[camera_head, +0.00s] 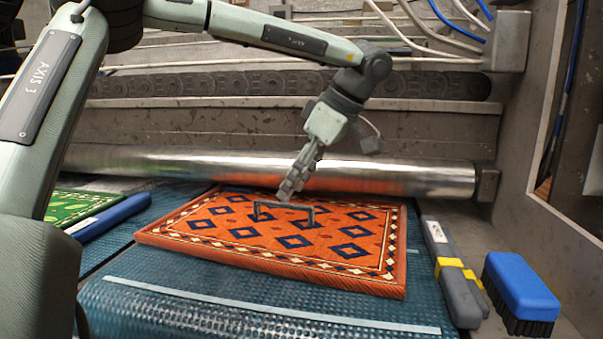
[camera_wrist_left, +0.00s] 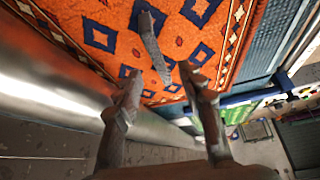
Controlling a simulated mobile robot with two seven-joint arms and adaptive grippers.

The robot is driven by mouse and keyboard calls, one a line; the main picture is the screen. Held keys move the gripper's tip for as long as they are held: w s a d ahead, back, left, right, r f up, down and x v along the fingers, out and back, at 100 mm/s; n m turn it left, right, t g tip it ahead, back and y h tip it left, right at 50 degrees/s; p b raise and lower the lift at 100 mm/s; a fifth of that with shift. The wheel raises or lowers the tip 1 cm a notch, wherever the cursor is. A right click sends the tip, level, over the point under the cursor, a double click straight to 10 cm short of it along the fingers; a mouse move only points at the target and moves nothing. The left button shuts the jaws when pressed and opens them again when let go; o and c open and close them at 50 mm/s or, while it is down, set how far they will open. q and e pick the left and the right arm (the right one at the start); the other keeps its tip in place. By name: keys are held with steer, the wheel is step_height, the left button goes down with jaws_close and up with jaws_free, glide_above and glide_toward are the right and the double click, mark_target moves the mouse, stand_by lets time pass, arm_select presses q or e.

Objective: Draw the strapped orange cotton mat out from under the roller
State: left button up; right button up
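The orange cotton mat (camera_head: 340,266) with blue diamonds lies flat on the blue ribbed belt, its far edge close to the shiny metal roller (camera_head: 420,177). I cannot tell how far that edge reaches under the roller. A grey strap handle (camera_head: 309,214) stands up from the mat near its far side; it also shows in the left wrist view (camera_wrist_left: 150,42). My left gripper (camera_head: 286,194) is just above the handle. In the left wrist view its two fingers (camera_wrist_left: 160,74) are apart, with the handle showing between and beyond them. My right gripper is not in view.
A blue brush (camera_head: 522,285) and a grey tool with a yellow band (camera_head: 450,265) lie right of the mat. A green mat (camera_head: 75,207) and a blue bar (camera_head: 108,217) lie at left. Bare belt (camera_head: 230,320) is in front, a wall at right.

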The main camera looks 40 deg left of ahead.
mark_target(283, 203)
arm_select(q)
steer(key=shift+x, duration=2.8)
jaws_close()
